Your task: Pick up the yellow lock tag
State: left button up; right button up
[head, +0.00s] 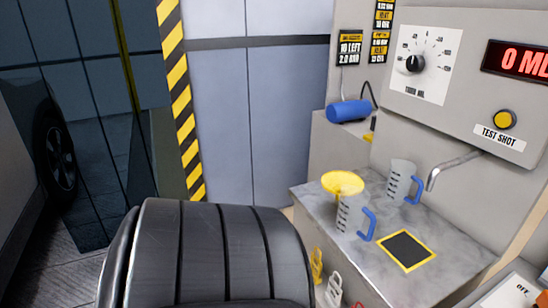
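A small yellow tag-like piece (317,267) hangs low on the front side of the grey bench, near the bottom of the head view. It looks like the yellow lock tag, but it is too small to make out any writing. A white piece (334,289) of similar shape hangs just right of it and lower. A red piece (358,305) is cut off by the bottom edge. Neither of my grippers is in view, so I cannot see whether they are open or shut.
The bench top (450,240) holds a clear jug (347,214) with a blue handle, another jug (400,180), a yellow round piece (342,182) and a yellow-edged black pad (406,250). A metal spout (450,165) overhangs it. A blue cylinder (348,111) lies behind.

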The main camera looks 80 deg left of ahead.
aim_at(316, 265)
jog(key=u, duration=2.05)
